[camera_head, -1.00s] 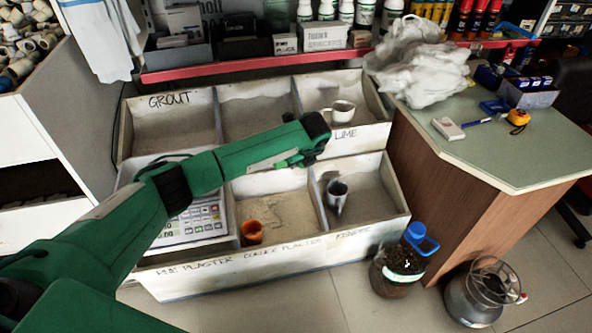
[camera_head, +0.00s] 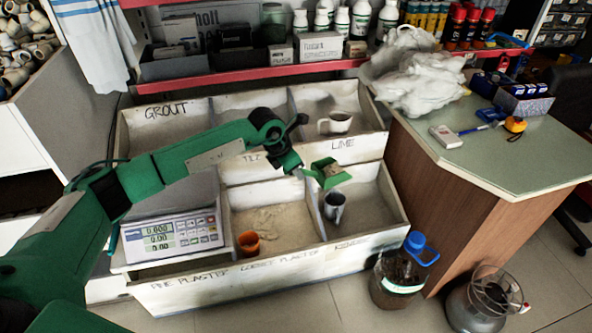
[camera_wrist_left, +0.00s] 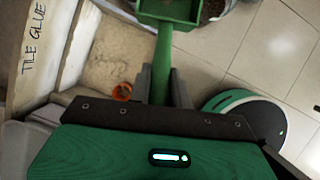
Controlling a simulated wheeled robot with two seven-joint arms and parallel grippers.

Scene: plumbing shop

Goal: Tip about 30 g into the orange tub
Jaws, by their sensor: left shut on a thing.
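My left gripper (camera_head: 298,170) is shut on the handle of a green scoop (camera_head: 328,173), above the divider between the front middle and front right bins. The scoop also shows at the top of the left wrist view (camera_wrist_left: 172,10); how much it holds I cannot tell. The orange tub (camera_head: 249,243) stands upright in the front left corner of the middle bin of pale powder, below and left of the scoop, and shows small in the left wrist view (camera_wrist_left: 122,91). The scale (camera_head: 172,225) at the left has an empty-looking platform and reads 0.000. My right gripper is not in view.
A metal jug (camera_head: 334,206) stands in the front right bin and a white mug (camera_head: 337,122) in the back right bin. A blue-capped bottle (camera_head: 400,272) stands on the floor in front. A counter (camera_head: 480,160) is at the right.

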